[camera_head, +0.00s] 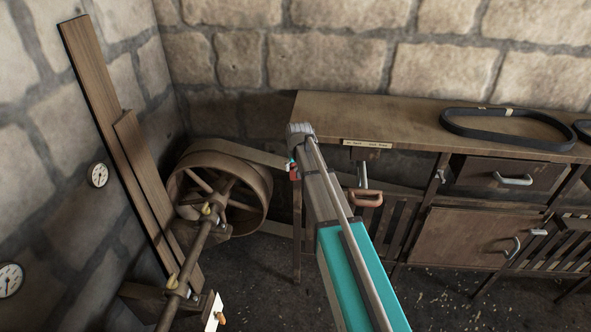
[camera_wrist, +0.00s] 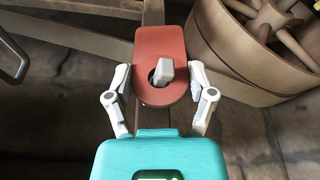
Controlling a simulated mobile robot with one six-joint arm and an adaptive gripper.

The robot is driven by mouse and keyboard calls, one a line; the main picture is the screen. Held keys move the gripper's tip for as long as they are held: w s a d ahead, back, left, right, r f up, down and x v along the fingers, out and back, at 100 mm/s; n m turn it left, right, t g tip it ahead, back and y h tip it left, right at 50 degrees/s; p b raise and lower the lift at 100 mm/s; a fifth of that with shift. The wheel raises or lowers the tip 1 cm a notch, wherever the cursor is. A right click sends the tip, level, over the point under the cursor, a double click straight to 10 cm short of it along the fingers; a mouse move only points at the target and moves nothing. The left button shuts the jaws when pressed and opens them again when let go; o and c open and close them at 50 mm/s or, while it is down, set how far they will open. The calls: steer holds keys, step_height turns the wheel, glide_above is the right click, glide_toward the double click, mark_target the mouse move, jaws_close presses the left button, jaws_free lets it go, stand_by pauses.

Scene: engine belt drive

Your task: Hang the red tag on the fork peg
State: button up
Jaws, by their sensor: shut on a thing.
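The red tag (camera_wrist: 158,42) is a flat plate with a rounded end and a round hole, in the middle of the wrist view. My gripper (camera_wrist: 160,75) is shut on it, with a pale finger at each side edge. A light grey, blocky peg end (camera_wrist: 163,71) shows within the hole; I take it for the fork peg. I cannot tell how deep it sits in the hole or whether it touches the tag. In the head view a small red part of the tag (camera_head: 293,172) shows left of my arm, which hides most of my gripper.
A large belt pulley (camera_head: 262,180) with a flat belt stands left, also close at the upper right in the wrist view (camera_wrist: 235,60). A wooden bench (camera_head: 400,115) bears a black belt (camera_head: 475,132). A reddish handle (camera_head: 366,198) hangs below its front edge. Planks (camera_head: 95,85) lean left.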

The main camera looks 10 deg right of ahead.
steer(key=shift+w+d, duration=0.1)
steer(key=shift+w, duration=0.25)
steer(key=shift+w, duration=0.1)
stand_by(0.6)
steer(key=o, duration=0.9)
steer(key=shift+c, duration=0.2)
